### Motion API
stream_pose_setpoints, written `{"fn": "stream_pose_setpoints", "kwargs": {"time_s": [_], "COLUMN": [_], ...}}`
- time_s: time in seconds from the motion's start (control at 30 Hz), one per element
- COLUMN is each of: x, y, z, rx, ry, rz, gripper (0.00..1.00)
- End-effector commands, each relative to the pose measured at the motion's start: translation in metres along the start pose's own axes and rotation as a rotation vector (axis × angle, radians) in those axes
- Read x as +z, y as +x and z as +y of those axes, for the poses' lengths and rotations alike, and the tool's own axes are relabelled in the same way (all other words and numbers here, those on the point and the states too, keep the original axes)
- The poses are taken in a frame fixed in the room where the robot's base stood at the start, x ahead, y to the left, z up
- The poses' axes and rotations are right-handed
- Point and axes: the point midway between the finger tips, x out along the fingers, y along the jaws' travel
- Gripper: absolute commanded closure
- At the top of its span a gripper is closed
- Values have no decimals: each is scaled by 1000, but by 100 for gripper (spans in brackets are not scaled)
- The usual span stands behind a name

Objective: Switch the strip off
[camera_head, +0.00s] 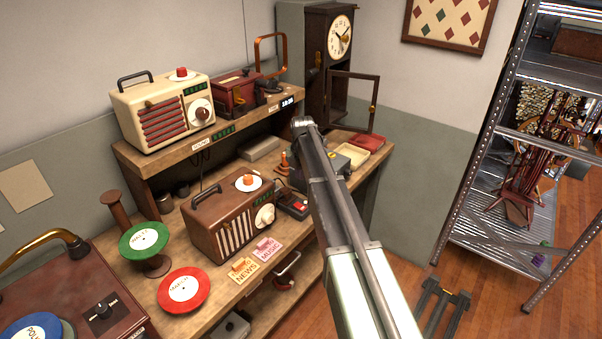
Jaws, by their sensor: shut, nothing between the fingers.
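A small dark box with a red part on top (294,205) lies on the bench to the right of the brown radio. It may be the strip; its switch position is too small to tell. My arm crosses the middle of the view in front of the bench, just right of this box.
The brown radio (215,226) stands on the bench, with NEWS (243,271) and MUSIC (267,249) cards before it. A cream radio (160,115) stands on the upper shelf (143,160). A tall clock (328,65) stands behind. A metal rack (470,200) is at the right.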

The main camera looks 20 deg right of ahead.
Motion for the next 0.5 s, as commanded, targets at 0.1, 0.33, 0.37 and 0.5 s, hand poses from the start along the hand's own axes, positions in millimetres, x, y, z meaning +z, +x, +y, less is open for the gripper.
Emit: {"fn": "stream_pose_setpoints", "kwargs": {"time_s": [0.1,0.33,0.37,0.5], "x": [0,6,6,6], "y": [2,-1,-1,-1], "z": [0,2,2,3], "rx": [0,93,97,96], "ry": [0,3,2,2], "rz": [0,2,2,2], "gripper": [100,100,100,100]}}
